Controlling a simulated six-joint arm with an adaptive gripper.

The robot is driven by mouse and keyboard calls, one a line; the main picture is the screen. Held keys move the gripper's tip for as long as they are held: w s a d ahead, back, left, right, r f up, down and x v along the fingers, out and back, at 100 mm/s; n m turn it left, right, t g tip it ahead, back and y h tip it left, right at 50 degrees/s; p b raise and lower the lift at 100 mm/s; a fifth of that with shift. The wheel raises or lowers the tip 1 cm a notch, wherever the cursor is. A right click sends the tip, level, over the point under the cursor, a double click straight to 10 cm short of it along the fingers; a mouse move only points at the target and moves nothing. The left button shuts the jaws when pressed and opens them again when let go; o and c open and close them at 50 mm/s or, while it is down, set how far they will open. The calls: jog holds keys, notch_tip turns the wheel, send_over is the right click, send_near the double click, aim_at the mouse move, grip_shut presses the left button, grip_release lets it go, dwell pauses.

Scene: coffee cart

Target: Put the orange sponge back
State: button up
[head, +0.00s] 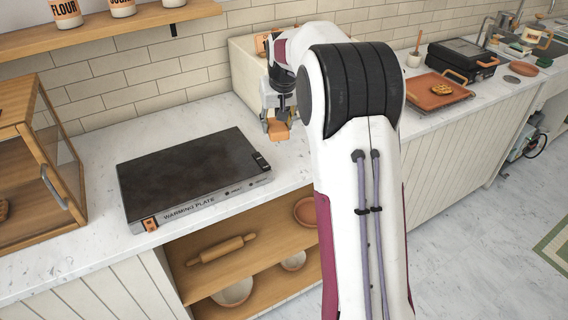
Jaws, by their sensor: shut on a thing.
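My gripper (277,120) is at the upper middle of the head view, just left of my arm's large dark joint and above the counter beyond the warming plate. It is shut on an orange block, the orange sponge (279,132), which shows below the fingertips. The fingers hide its upper part. The sponge looks close to the counter, but I cannot tell whether it touches it.
A dark warming plate (195,175) lies left of my gripper, with a wooden cabinet (40,160) farther left. A cream box (243,70) stands behind the gripper. An orange tray (425,98), a black appliance (460,62) and a sink area are at right.

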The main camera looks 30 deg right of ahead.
jog(key=shift+s+d+f+n, duration=0.2)
jog(key=shift+s+d+n, duration=0.15)
jog(key=shift+d, duration=0.3)
jog(key=shift+s+d+f+n, duration=0.15)
jog(key=shift+s+d+n, duration=0.1)
jog(key=shift+s+d, duration=0.25)
jog(key=shift+w+a+f+n+y, duration=0.15)
jog(key=shift+n+y, duration=0.25)
jog(key=shift+n, duration=0.1)
jog(key=shift+w+n, duration=0.1)
jog(key=shift+n, duration=0.3)
jog(key=shift+a+f, duration=0.1)
jog(key=shift+f, duration=2.35)
jog(key=shift+f, duration=2.55)
